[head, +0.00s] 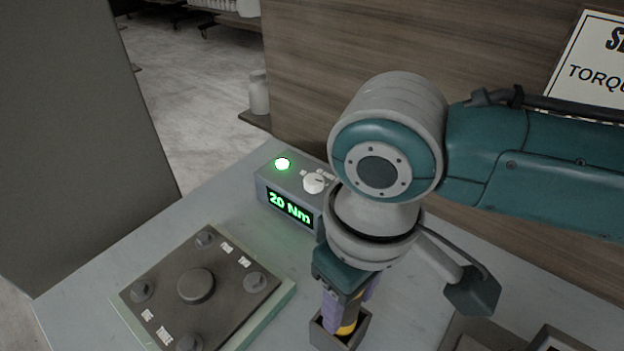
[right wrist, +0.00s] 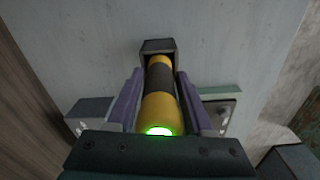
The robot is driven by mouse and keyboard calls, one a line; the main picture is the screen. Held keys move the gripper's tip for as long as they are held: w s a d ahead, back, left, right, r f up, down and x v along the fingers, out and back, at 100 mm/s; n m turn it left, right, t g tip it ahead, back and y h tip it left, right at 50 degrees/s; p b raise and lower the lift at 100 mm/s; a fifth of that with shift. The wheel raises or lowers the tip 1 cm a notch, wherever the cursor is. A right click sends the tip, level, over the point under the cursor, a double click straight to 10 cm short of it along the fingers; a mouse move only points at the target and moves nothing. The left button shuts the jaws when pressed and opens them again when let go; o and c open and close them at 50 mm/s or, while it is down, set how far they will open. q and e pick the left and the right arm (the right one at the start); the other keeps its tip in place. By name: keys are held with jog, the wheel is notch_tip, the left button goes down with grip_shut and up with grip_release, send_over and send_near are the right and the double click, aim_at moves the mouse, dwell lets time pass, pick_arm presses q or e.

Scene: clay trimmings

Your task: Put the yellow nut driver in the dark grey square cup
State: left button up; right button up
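The yellow nut driver (head: 348,328), with a dark band, stands with its lower end in the dark grey square cup (head: 361,331). The right wrist view shows the nut driver (right wrist: 159,108) running down into the cup (right wrist: 159,46). My right gripper (head: 350,305) is around its handle, pointing down. Its purple fingers stand on either side, with a narrow gap showing beside the handle in the wrist view (right wrist: 160,76). How deep the driver sits in the cup is hidden. My left gripper is not in view.
A grey torque box (head: 268,198) reading 20 Nm, with a lit green lamp, stands behind the cup. A dark bolted plate (head: 222,266) on a greenish base lies left. A dark tray edge (head: 462,332) shows at lower right. Bare table lies around the cup.

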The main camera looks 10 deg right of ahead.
jog(key=o, duration=0.3)
notch_tip(320, 180, up, 12)
jog(key=shift+s+r+p, duration=0.1)
jog(key=shift+r+p, duration=0.1)
jog(key=shift+p, duration=0.8)
jog(key=s+a+f+t+y, duration=0.2)
jog(key=s+a+y, duration=0.1)
jog(key=s, duration=0.2)
jog(key=s+d+m+h, duration=0.1)
jog(key=s+d, duration=0.1)
jog(key=d, duration=0.2)
jog(key=s+d+f+m+t+h, duration=0.1)
jog(key=s+d, duration=0.1)
jog(key=d, duration=0.2)
jog(key=s+d+f+m, duration=0.1)
jog(key=s+d, duration=0.1)
jog(key=d, duration=0.2)
jog(key=shift+s+m+h, duration=0.2)
jog(key=shift+m+h, duration=0.1)
jog(key=shift+h, duration=0.1)
jog(key=shift+r, duration=0.1)
notch_tip(320, 180, up, 35)
jog(key=p, duration=3.5)
